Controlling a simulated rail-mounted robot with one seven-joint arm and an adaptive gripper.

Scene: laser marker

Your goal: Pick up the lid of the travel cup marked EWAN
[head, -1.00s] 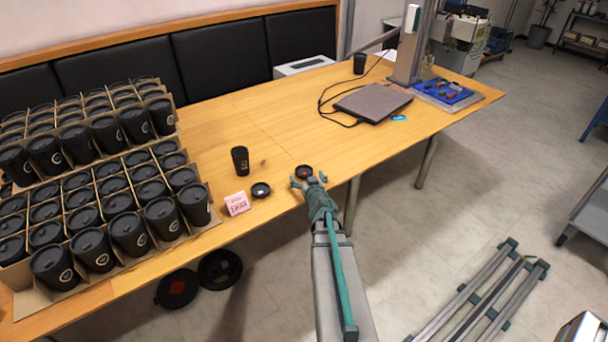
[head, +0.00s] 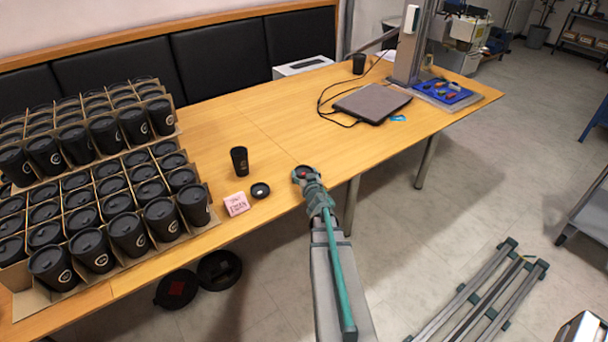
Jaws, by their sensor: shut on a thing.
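My gripper (head: 305,175) is at the front edge of the wooden table, shut on a small black lid (head: 303,169) with a red spot on top. The fingers cover part of the lid, and I cannot tell whether it still touches the table. A second black lid (head: 260,190) with a pale mark lies on the table to the left. A black travel cup (head: 240,161) stands upright without a lid behind that second lid. A pink note (head: 236,204) beside them appears to read EWAN. No name is readable on the cup.
Cardboard trays of several lidded black cups (head: 128,234) fill the left of the wooden table (head: 215,115). A closed laptop (head: 371,103) with a cable and a marker stand with a blue tray (head: 447,91) are at the back right. The table's middle is clear.

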